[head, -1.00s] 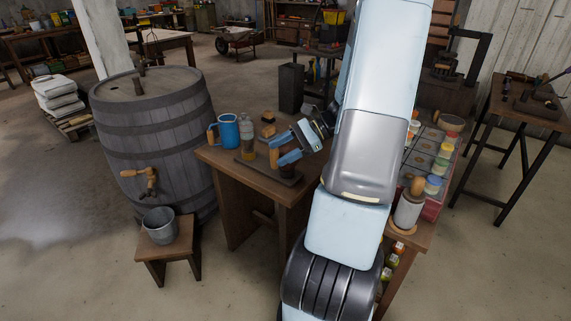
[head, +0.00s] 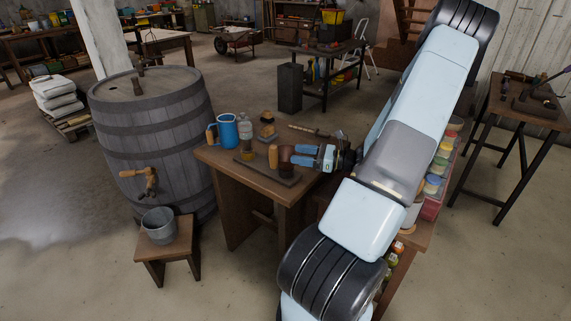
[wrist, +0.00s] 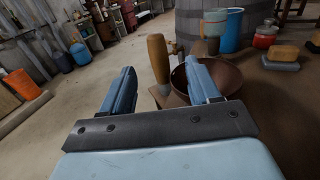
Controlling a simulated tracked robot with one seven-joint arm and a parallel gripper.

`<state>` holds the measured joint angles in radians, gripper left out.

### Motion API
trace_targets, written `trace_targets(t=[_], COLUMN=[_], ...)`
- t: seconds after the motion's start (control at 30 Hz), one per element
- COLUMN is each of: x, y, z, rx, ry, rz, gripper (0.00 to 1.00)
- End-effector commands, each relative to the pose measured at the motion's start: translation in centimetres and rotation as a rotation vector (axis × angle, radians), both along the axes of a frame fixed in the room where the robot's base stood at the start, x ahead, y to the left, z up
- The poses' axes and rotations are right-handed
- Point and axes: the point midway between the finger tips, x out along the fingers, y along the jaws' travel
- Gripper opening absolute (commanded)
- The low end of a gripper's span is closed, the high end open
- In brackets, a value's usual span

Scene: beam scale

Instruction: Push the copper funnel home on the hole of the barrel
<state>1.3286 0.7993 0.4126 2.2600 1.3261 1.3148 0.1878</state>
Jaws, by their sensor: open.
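The copper funnel (head: 285,155) is a dark brown bowl with a wooden handle, at the edge of the bench near a dark board. In the wrist view its bowl (wrist: 226,78) lies behind and around my right finger, and its upright handle (wrist: 158,58) shows beyond the gap between the fingers. My gripper (head: 294,156) is open, points left and holds nothing visible. Whether a finger touches the bowl I cannot tell. The barrel (head: 155,130) stands upright at the left, with a small dark hole and a tall tap-like tool on its lid. The funnel is apart from the barrel.
A blue jug (head: 228,131), a bottle (head: 246,140) and a sponge-like block (head: 267,131) stand on the bench (head: 225,167) close to the funnel. A bucket (head: 158,226) sits on a stool before the barrel. The air above the barrel is clear.

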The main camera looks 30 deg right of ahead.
Motion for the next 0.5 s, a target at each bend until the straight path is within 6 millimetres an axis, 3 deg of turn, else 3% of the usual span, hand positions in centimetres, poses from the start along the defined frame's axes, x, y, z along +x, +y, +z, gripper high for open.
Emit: trace_targets(t=[0.2,0.5], x=[2.4,3.4], y=[2.2,3.3], z=[0.0,-0.1], rx=[0.001,0.0], ry=[0.001,0.001], rz=[0.002,0.002], gripper=[0.61,0.61])
